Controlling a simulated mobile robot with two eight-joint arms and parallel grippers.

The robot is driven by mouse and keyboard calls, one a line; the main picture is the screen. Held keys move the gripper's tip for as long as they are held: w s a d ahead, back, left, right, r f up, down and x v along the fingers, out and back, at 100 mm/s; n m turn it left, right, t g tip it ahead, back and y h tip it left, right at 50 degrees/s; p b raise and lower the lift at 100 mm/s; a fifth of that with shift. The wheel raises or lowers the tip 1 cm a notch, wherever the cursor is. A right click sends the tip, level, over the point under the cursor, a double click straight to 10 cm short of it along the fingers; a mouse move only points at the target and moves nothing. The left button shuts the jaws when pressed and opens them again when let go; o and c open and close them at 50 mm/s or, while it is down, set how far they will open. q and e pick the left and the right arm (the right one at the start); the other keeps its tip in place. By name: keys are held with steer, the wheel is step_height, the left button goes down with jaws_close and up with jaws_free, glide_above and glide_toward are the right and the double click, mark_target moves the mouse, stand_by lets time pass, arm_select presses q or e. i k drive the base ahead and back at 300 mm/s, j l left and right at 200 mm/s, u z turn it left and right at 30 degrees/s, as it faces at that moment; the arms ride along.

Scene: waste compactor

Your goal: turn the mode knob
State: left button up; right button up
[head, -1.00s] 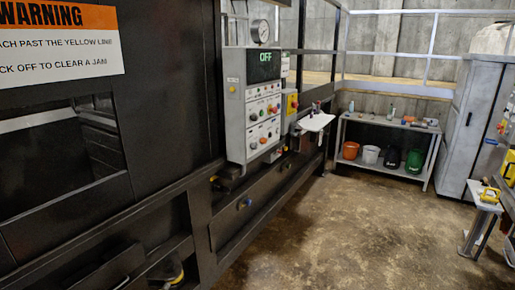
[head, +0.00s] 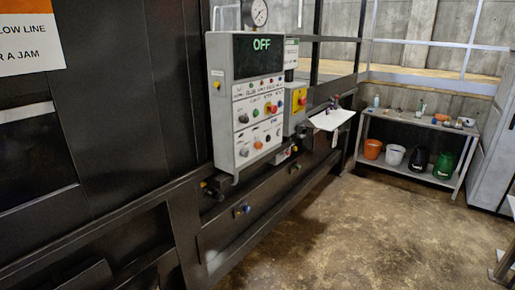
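A grey control panel (head: 245,105) is mounted on the front of the dark compactor, near the middle of the head view. Its black display (head: 258,55) reads OFF in green. Several small knobs, buttons and lamps sit in rows below the display, among them an orange one (head: 258,145) and a red one (head: 268,107). The labels are too small to read, so I cannot tell which is the mode knob. Neither of my grippers shows in the head view.
A yellow box with a red switch (head: 299,99) is beside the panel, with a round gauge (head: 255,13) above. A white shelf (head: 332,119) sticks out further right. A bench (head: 419,128) with several buckets stands at the back. The concrete floor (head: 310,230) in front is clear.

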mark_target(246, 153)
steer(key=i+l+u, duration=0.15)
steer(key=i+l, duration=0.7)
steer(key=l, duration=0.1)
